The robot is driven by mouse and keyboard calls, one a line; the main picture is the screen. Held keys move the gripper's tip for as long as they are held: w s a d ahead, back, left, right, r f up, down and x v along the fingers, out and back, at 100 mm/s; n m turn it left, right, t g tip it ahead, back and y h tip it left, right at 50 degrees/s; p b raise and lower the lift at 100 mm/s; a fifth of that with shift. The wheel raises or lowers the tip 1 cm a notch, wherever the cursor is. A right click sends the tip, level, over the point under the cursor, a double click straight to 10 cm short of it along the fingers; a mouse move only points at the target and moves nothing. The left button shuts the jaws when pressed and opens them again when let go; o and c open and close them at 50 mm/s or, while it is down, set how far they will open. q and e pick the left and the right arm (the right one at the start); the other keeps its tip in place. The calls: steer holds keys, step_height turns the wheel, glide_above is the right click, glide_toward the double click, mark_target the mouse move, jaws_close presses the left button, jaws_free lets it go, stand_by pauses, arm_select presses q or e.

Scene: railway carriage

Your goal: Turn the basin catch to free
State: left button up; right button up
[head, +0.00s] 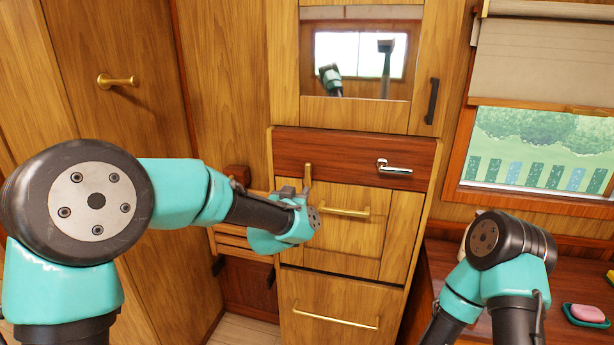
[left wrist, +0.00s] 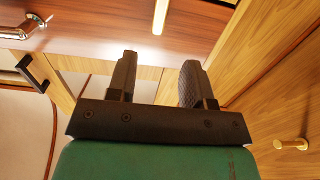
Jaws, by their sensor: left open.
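An upright brass catch (head: 308,172) sits at the lower left of the dark red-brown panel (head: 345,150), and it also shows in the left wrist view (left wrist: 160,15). A chrome lever handle (head: 394,167) lies roughly level on the same panel to its right, and shows at upper left in the left wrist view (left wrist: 22,27). My left gripper (head: 297,192) is just below and in front of the brass catch. Its two dark fingers are apart with nothing between them in the left wrist view (left wrist: 158,80). My right gripper is not visible; only its arm shows.
Below the panel are a cupboard with a brass bar (head: 345,211) and a drawer with another (head: 335,316). A mirror (head: 360,60) is above. A brass door handle (head: 117,81) is at left.

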mark_target(307, 174)
arm_select(q)
steer(key=x, duration=1.2)
steer(key=shift+w, duration=0.15)
jaws_close()
